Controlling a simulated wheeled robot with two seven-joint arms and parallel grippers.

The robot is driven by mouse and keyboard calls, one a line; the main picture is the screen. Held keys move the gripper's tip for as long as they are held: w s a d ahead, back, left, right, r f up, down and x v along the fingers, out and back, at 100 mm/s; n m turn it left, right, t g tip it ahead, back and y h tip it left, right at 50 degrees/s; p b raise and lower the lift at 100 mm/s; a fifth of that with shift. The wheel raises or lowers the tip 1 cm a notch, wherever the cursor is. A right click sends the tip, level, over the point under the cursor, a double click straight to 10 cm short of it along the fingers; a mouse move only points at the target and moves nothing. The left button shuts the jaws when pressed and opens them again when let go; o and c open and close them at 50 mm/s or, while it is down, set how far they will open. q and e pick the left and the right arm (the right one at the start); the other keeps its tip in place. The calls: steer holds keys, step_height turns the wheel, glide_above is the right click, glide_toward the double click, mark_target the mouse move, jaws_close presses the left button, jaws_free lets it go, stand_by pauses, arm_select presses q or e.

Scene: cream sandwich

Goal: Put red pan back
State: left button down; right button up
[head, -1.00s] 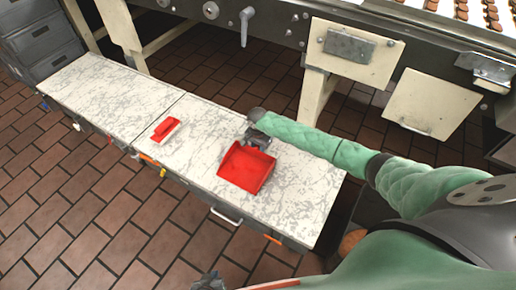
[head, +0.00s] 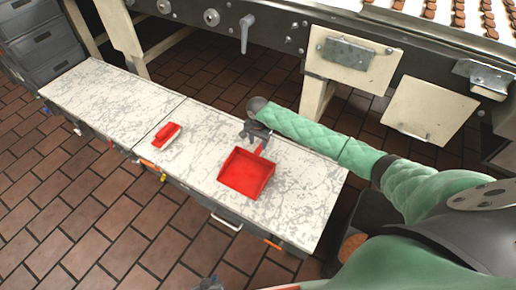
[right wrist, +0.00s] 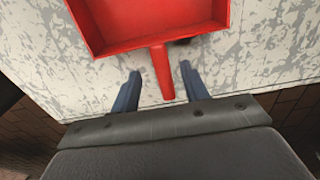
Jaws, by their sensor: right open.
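The red pan (head: 246,174), a shallow open dustpan shape, lies on the white worktop with its handle toward the machine side. My right gripper (head: 258,136) is at the handle in the head view. In the right wrist view the gripper (right wrist: 159,72) is open. Its two blue fingers stand on either side of the red handle (right wrist: 161,75), with gaps on both sides. The pan's tray (right wrist: 150,20) is ahead of the fingertips, cut by the top edge. The tip of my left gripper (head: 210,284) just shows at the bottom edge of the head view; its jaws cannot be made out.
A red brush (head: 166,134) lies on the worktop (head: 105,98) to the left of the pan. Grey crates (head: 40,40) are stacked at the far left. A machine (head: 270,35) with rows of biscuits stands behind. The worktop's left half is clear.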

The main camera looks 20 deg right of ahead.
steer(key=shift+r, duration=1.9)
steer(key=s+a+f+n+t+y, duration=0.3)
steer(key=s+a+n, duration=0.1)
steer(key=s+a, duration=0.6)
steer(key=s+a+f+n+t+y, duration=0.2)
steer(key=s+a+f+n, duration=0.2)
steer(key=s+a, duration=0.7)
steer(key=s+f+n+t, duration=0.1)
steer(key=s+f+n, duration=0.1)
steer(key=s+f, duration=0.4)
steer(key=s+a+f+n+t+h, duration=0.1)
steer(key=s+f, duration=0.6)
steer(key=s, duration=0.7)
steer(key=shift+s+f+n, duration=0.15)
steer(key=shift+s+n, duration=0.25)
steer(key=shift+n, duration=0.3)
steer(key=shift+a, duration=0.15)
